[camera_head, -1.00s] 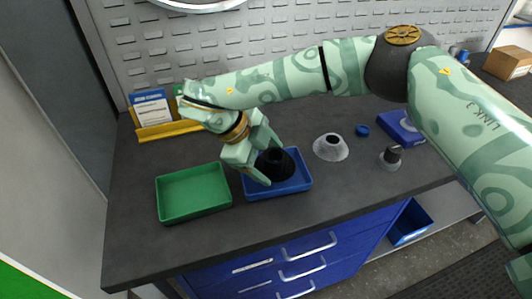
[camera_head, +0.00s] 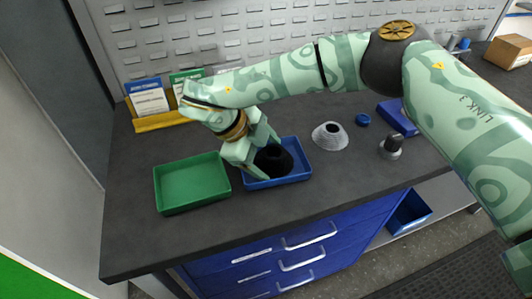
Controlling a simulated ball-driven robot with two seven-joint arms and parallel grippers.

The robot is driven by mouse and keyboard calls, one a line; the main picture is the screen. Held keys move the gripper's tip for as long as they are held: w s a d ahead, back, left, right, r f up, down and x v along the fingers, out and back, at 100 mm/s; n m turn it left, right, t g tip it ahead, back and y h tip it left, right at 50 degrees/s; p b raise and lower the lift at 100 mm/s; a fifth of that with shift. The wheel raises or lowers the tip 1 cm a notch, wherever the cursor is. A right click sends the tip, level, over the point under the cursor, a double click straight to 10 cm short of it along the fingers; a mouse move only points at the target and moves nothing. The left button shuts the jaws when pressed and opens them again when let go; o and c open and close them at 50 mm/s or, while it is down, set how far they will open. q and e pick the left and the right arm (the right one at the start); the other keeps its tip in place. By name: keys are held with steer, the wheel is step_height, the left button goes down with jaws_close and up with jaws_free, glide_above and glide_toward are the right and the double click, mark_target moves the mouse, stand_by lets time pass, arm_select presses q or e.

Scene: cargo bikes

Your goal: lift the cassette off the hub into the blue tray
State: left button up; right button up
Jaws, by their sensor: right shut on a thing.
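A black, stepped cone-shaped cassette (camera_head: 274,160) with a dark hole in its top is within the blue tray (camera_head: 297,176). My right gripper (camera_head: 259,158) reaches in from the back left and is shut on it. The fingers partly hide the cassette's left side. Whether its base rests on the tray floor I cannot tell. A short grey post with a dark top, seemingly the hub (camera_head: 391,146), stands bare on the bench to the right. My left gripper is out of view.
A green tray (camera_head: 192,204) sits left of the blue one. A grey ribbed cone (camera_head: 330,136), a small blue ring (camera_head: 363,120) and a blue box (camera_head: 397,117) are at the right. A yellow holder with cards (camera_head: 160,122) stands behind. The bench front is clear.

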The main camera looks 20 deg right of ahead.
steer(key=shift+a+r, duration=0.1)
steer(key=shift+f, duration=0.2)
stand_by(0.6)
steer(key=o, duration=1.5)
steer(key=shift+s, duration=0.1)
steer(key=shift+f, duration=0.1)
